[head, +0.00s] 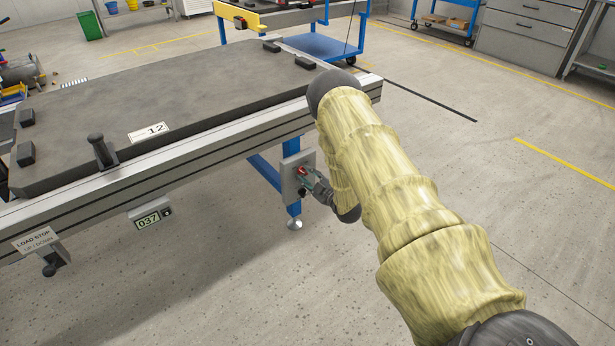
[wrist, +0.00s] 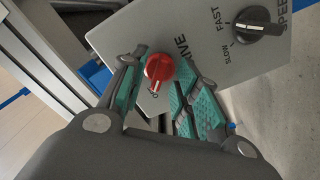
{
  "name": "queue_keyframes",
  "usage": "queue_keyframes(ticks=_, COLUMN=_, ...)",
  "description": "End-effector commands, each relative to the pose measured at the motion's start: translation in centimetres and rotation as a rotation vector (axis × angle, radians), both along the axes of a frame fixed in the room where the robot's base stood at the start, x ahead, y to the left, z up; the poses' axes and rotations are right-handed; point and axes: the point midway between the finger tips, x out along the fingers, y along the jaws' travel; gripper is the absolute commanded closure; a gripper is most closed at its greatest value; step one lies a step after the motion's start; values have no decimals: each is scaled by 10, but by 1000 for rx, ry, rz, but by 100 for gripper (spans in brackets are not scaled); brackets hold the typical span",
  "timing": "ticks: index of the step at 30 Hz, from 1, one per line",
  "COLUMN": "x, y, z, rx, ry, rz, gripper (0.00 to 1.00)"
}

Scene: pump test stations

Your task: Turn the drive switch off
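The drive switch is a red knob (wrist: 159,67) on a grey panel (wrist: 205,45), beside lettering that reads "IVE", the rest hidden. A pale mark on the knob points down in the wrist view, towards a small, partly covered label. My gripper (wrist: 157,73) has its teal-padded fingers apart, one on each side of the knob. I cannot tell whether the pads touch it. In the head view, my gripper (head: 317,184) is at the panel (head: 290,178) on the table's blue leg, close to the red knob (head: 303,171).
A black speed knob (wrist: 257,28) with "SLOW" and "FAST" marks sits on the same panel, right of the red knob. The long table (head: 150,95) with a dark top and metal rail is left of my arm. A load stop lever (head: 52,262) hangs at the rail's near left. Floor to the right is clear.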

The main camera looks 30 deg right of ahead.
Motion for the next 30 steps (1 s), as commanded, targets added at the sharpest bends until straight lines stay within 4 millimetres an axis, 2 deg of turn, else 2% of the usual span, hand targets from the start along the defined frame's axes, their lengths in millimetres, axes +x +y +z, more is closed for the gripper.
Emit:
queue_keyframes(ticks=5, x=-18, y=-2, z=0, rx=1, ry=2, rz=-1, gripper=69)
queue_keyframes(ticks=18, x=-94, y=-8, z=-1, rx=1, ry=3, rz=-3, gripper=69)
queue_keyframes(ticks=24, x=-114, y=-10, z=-1, rx=0, ry=1, rz=-1, gripper=69)
queue_keyframes(ticks=30, x=-119, y=-10, z=-1, rx=0, ry=1, rz=-1, gripper=69)
